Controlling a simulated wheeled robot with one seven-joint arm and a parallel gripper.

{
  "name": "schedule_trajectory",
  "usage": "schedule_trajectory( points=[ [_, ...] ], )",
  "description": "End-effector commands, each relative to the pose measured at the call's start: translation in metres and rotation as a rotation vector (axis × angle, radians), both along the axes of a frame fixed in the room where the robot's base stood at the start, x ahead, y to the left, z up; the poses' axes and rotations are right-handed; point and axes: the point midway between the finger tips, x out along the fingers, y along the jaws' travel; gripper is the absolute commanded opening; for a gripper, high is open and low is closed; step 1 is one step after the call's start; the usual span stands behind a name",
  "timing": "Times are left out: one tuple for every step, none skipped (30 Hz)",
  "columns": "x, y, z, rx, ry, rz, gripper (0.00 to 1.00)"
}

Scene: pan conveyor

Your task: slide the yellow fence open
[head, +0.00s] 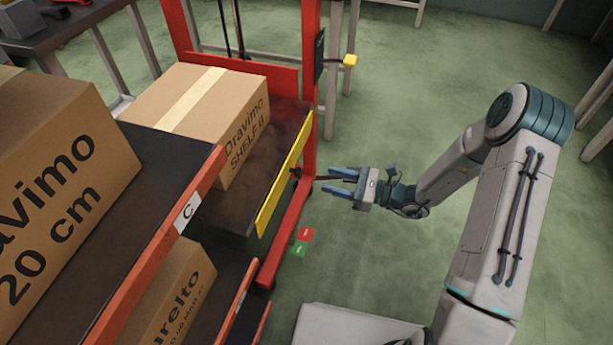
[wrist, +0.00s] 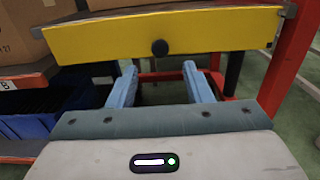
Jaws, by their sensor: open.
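The yellow fence (head: 284,174) is a flat yellow bar along the near edge of the lift's dark platform. In the wrist view the fence (wrist: 110,37) spans the top, with a round dark knob (wrist: 160,47) at its lower middle. My gripper (head: 341,181) is open and empty, to the right of the fence in the head view. In the wrist view its two blue fingers (wrist: 160,85) point toward the fence, one on each side of the knob's line. The knob appears beyond the fingertips; I cannot tell the exact gap.
A box marked Dravimo SHELF B (head: 240,140) stands on the platform behind the fence. The red lift frame (head: 307,100) rises beside it. A shelf (head: 190,212) labelled C with boxes is at left. Green floor (head: 420,90) is open to the right.

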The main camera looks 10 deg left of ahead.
Motion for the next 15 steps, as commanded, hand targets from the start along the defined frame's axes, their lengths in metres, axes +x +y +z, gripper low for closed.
schedule_trajectory(
  points=[
    [0.0, 0.012, -0.003, 0.0, -0.001, 0.004, 0.45],
    [0.001, 0.019, -0.003, 0.0, -0.001, 0.004, 0.45],
    [0.001, 0.027, -0.003, 0.0, -0.001, 0.005, 0.45],
    [0.002, 0.033, -0.003, 0.0, -0.002, 0.004, 0.45],
    [0.003, 0.038, -0.003, 0.0, -0.002, 0.003, 0.45],
    [0.003, 0.046, -0.003, 0.0, -0.002, 0.004, 0.45],
    [0.004, 0.05, -0.003, 0.0, -0.002, 0.002, 0.45],
    [0.004, 0.055, -0.002, 0.0, -0.002, 0.003, 0.45],
    [0.005, 0.06, -0.002, -0.001, -0.002, 0.003, 0.45],
    [0.005, 0.064, -0.002, -0.001, -0.002, 0.001, 0.45],
    [0.005, 0.067, -0.002, -0.001, -0.002, 0.001, 0.45],
    [0.006, 0.07, -0.002, -0.001, -0.002, 0.001, 0.45],
    [0.006, 0.072, -0.001, -0.001, -0.002, 0.001, 0.45],
    [0.006, 0.074, -0.001, -0.001, -0.001, 0.001, 0.45],
    [0.006, 0.076, -0.001, -0.001, -0.001, 0.0, 0.45]
  ],
)
